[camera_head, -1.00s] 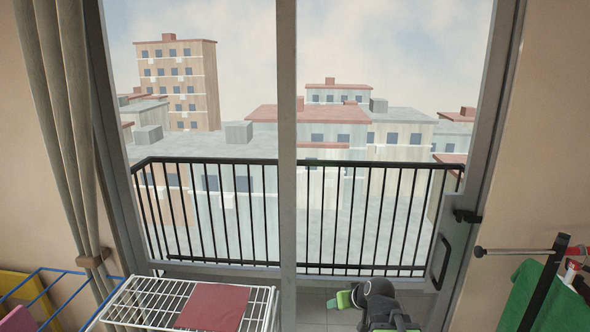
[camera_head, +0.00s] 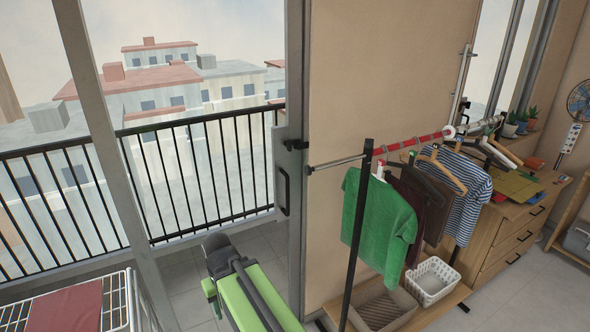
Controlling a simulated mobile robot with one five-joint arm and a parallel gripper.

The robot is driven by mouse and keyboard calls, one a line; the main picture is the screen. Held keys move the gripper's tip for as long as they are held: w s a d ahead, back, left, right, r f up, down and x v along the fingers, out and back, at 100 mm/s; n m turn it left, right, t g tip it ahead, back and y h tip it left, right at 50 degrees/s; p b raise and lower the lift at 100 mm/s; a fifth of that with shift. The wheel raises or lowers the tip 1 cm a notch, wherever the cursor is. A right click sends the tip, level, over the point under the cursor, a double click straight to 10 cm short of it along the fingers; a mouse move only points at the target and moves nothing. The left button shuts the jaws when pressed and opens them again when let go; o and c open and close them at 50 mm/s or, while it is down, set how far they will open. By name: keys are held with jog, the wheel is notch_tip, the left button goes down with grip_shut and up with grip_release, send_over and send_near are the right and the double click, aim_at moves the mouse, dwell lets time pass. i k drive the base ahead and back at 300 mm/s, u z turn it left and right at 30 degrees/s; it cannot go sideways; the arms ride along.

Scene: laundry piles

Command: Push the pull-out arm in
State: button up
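The pull-out arm (camera_head: 338,162) is a thin metal rod with a dark knob at its left end. It sticks out to the left from the black upright post (camera_head: 358,235) of the clothes rack, in front of the beige wall and near the door frame. My green and black arm shows folded at the bottom centre, left of the rack and well apart from the rod. My gripper cannot be made out clearly there, and its fingers are not distinct.
Clothes, including a green shirt (camera_head: 380,220), hang on the red rail (camera_head: 420,139). A white basket (camera_head: 433,281) sits on the rack's wooden base. A wooden dresser (camera_head: 510,225) stands at right. A white drying rack (camera_head: 115,310) is at lower left. Floor (camera_head: 505,300) is free at lower right.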

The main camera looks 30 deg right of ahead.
aim_at(308, 170)
jog(key=k, duration=0.65)
jog(key=u, duration=0.65)
jog(key=i, duration=1.1)
jog(key=u, duration=0.3)
